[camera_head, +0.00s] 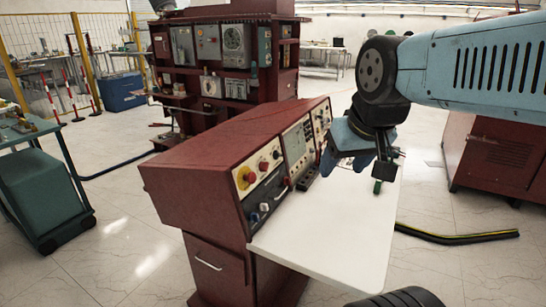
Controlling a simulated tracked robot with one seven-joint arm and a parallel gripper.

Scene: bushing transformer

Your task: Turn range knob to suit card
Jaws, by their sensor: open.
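A dark red test console (215,165) stands at the middle, its sloped panel facing right. The left part of the panel carries a red emergency button (249,176) on a yellow plate, small red buttons and several small knobs, including a dark one (254,217). I cannot tell which knob is the range knob. A meter or screen section (296,143) and a further control section (322,118) lie farther along. No card can be made out. My gripper (380,174) is open, above the white worktop's far right part and to the right of the panel, apart from the knobs.
A dark red cabinet with meters (235,45) stands behind. A teal cart (45,190) is at left, another red cabinet (500,155) at right. A black-yellow cable (457,238) lies on the floor.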

